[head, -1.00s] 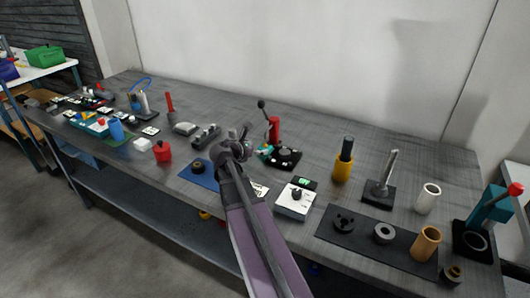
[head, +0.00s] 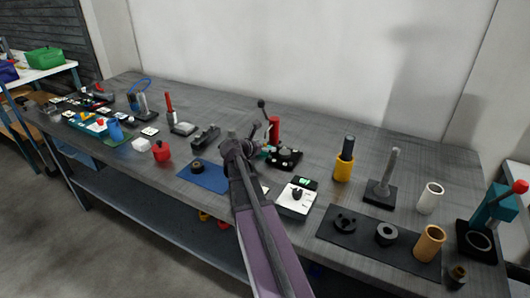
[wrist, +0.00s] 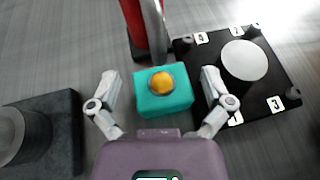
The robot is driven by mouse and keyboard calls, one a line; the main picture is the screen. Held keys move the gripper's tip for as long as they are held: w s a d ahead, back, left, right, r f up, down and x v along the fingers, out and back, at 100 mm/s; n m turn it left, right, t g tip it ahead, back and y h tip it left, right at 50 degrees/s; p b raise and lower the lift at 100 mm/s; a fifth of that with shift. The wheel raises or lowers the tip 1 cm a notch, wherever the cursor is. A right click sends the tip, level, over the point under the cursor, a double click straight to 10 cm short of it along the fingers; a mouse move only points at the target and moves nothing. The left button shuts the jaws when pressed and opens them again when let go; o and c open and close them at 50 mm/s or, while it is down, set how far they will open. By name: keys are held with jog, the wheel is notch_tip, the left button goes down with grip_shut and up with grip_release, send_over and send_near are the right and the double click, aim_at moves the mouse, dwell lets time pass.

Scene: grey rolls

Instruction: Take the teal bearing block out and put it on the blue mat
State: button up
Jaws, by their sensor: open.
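The teal bearing block (wrist: 163,103), with an orange-yellow round top, lies between the two spread fingers of my gripper (wrist: 158,98) in the wrist view. The fingers are apart from it on both sides. In the head view my gripper (head: 250,146) is at the red press, and the block is mostly hidden behind it. The blue mat (head: 205,177) lies to the left of my gripper near the table's front edge, with a dark ring-shaped part (head: 197,166) on it.
A red lever press (head: 273,129) stands just behind the block; its post (wrist: 145,25) is close in the wrist view. A black plate with numbered labels (wrist: 262,85) and a pale disc is at the right. A white device (head: 296,199) stands right of my arm.

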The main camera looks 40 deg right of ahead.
dwell(0.3)
jog(key=c, duration=1.2)
jog(key=shift+a+r, duration=0.1)
jog(key=shift+s+a+r+p, duration=0.15)
jog(key=shift+a+r+p, duration=0.4)
jog(key=shift+p, duration=0.2)
jog(key=p+v, duration=0.3)
jog(key=v, duration=0.3)
jog(key=r+p+v, duration=0.1)
jog(key=p+v, duration=0.2)
jog(key=v, duration=0.3)
jog(key=shift+a+r, duration=0.1)
jog(key=shift+r, duration=0.2)
jog(key=shift+c, duration=0.2)
jog(key=shift+p+v, duration=0.3)
jog(key=shift+v, duration=0.45)
